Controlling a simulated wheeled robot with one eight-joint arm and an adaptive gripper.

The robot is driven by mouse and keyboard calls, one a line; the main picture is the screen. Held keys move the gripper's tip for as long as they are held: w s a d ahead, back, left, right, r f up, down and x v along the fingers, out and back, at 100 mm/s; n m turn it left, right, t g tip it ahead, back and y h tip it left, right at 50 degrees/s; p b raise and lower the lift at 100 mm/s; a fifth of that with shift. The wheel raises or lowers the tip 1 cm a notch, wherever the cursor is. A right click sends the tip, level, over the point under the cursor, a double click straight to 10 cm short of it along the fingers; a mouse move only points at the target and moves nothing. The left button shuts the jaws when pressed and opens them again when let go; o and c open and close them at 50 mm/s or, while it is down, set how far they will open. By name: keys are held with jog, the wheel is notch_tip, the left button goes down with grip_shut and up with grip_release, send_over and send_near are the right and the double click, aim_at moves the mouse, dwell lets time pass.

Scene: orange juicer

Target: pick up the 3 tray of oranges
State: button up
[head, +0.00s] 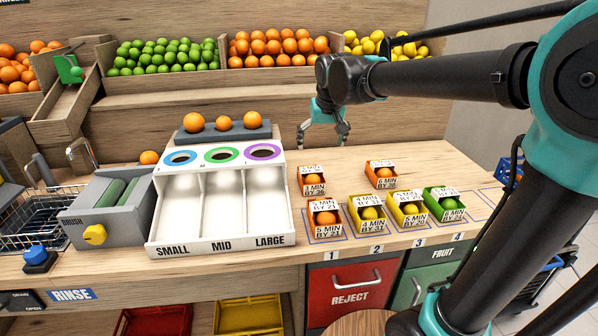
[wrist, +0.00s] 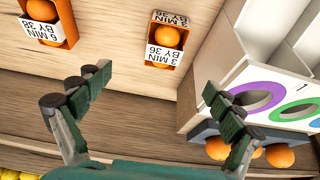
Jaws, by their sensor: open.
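A small orange tray (head: 312,181) with an orange in it stands on the counter right of the size sorter; in the wrist view the tray (wrist: 165,60) has a card reading 3 MIN BY 36. A second orange tray (head: 381,174) stands to its right; its card reads MIN BY 38 in the wrist view (wrist: 69,42). My gripper (head: 327,142) is open and empty, above the counter behind these trays. In the wrist view, my gripper's fingers (wrist: 155,90) are spread, with the 3 MIN tray beyond the gap between them. Nothing touches the fingers.
Slots 1 to 4 along the front edge hold an orange tray (head: 325,222), two yellow trays (head: 369,216) (head: 408,210) and a green tray (head: 446,206). The white sorter (head: 220,235) stands close on the left. Fruit bins line the back. Bare counter lies between the rear trays.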

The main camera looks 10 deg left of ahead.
aim_at(312, 171)
jog(key=x, duration=0.8)
jog(key=a+x, duration=0.1)
jog(key=x, duration=0.3)
jog(key=shift+w, duration=0.3)
jog(key=x, duration=0.4)
jog(key=shift+w+a, duration=0.15)
jog(key=shift+a, duration=0.15)
jog(key=shift+w+f, duration=0.15)
jog(key=shift+f, duration=0.2)
jog(key=shift+f, duration=0.25)
jog(key=c, duration=1.4)
